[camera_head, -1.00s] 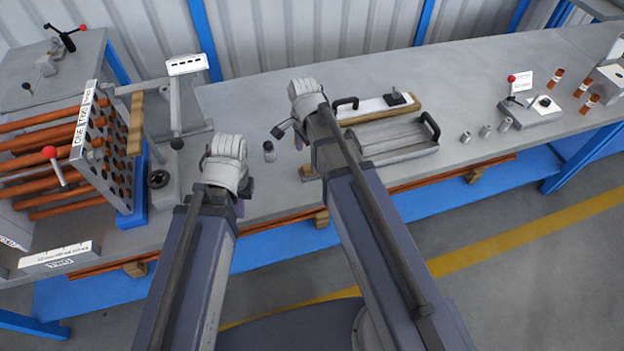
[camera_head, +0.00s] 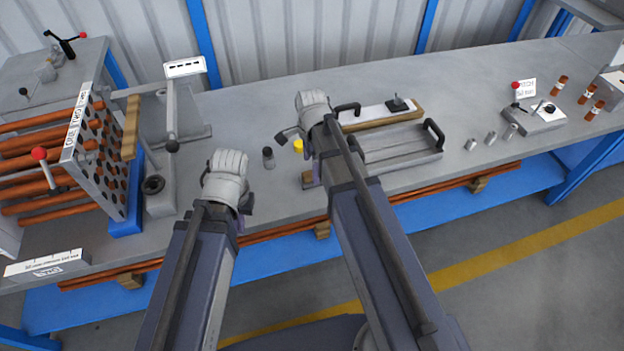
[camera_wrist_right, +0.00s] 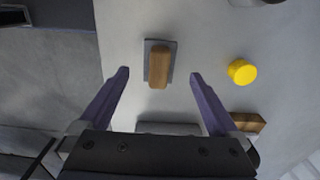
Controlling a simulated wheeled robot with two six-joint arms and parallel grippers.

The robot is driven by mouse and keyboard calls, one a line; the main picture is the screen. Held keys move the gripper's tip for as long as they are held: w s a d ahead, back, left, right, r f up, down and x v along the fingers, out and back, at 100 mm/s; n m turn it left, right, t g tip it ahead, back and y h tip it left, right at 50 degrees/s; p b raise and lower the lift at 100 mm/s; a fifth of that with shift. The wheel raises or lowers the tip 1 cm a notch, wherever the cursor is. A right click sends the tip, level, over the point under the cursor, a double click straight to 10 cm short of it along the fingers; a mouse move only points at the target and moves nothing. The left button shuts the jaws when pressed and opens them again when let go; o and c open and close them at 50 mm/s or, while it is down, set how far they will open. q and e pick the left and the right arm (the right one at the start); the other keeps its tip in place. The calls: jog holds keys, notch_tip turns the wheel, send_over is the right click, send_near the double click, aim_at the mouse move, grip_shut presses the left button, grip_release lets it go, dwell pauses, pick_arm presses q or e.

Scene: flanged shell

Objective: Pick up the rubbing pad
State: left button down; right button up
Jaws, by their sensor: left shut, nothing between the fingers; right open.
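The rubbing pad (camera_wrist_right: 158,65) appears to be the flat grey plate with a wooden grip in the right wrist view. It lies on the grey bench top between and slightly beyond the fingertips of my right gripper (camera_wrist_right: 159,76). That gripper is open and empty, with a gap on each side of the pad. In the head view my right gripper (camera_head: 312,110) is over the bench, and its arm seems to hide the pad. My left gripper (camera_head: 226,178) is above the bench's front part, its fingers mostly hidden, shut and empty.
A yellow round piece (camera_wrist_right: 242,71) stands right of the pad in the wrist view, near a wooden block (camera_wrist_right: 248,122). In the head view, a small dark-topped bottle (camera_head: 268,158) stands between my arms.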

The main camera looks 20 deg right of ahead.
notch_tip(320, 180, down, 5)
jog(key=b, duration=0.4)
jog(key=shift+d+b, duration=0.1)
jog(key=shift+b, duration=0.2)
jog(key=shift+r, duration=0.1)
jog(key=shift+c, duration=0.4)
jog(key=c, duration=1.4)
notch_tip(320, 180, up, 10)
jog(key=p, duration=1)
